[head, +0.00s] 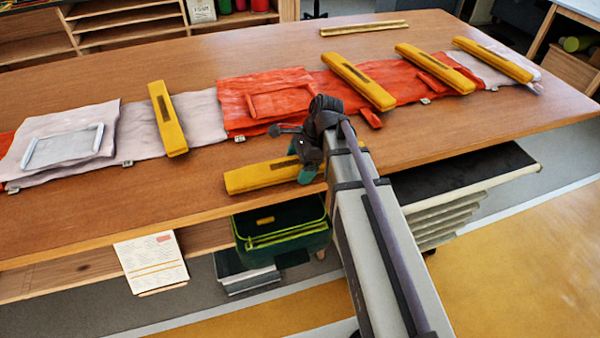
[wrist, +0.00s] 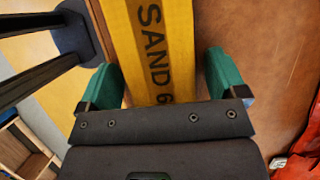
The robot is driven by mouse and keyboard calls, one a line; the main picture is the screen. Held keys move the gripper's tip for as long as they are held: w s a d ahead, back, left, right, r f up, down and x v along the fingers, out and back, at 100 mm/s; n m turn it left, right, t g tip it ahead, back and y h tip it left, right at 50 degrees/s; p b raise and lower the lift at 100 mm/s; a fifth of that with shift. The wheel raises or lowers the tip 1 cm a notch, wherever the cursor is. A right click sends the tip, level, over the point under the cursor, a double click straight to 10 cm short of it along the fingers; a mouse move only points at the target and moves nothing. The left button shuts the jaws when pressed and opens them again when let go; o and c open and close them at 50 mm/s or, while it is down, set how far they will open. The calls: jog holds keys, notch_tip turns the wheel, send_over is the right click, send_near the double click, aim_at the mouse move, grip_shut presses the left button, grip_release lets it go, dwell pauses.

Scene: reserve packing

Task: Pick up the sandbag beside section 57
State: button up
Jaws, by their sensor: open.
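A yellow sandbag (head: 258,177) lies on the wooden table near its front edge, beside the fabric strip and apart from it. My gripper (head: 306,162) is at its right end. In the wrist view, my gripper (wrist: 161,68) is open, with green fingers on both sides of a yellow sandbag (wrist: 150,40) printed "SAND 6", the rest hidden. I see a gap on the right; I cannot tell whether the left finger touches. Other yellow sandbags lie across the strip, one on the left part (head: 167,118) and several on the right (head: 358,82). Section numbers are too small to read.
The strip has grey-white (head: 65,143) and orange-red (head: 265,98) fabric with small white tags. A thin wooden bar (head: 364,28) lies at the back. A green crate (head: 283,233) and a paper sheet (head: 151,262) are at the table's front. Bare table surrounds the strip.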

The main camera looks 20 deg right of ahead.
aim_at(299, 161)
jog(key=shift+w, duration=0.1)
jog(key=c, duration=1.4)
jog(key=shift+r, duration=0.1)
notch_tip(299, 161, up, 10)
jog(key=p, duration=1)
jog(key=shift+a+r, duration=0.1)
jog(key=shift+r, duration=0.05)
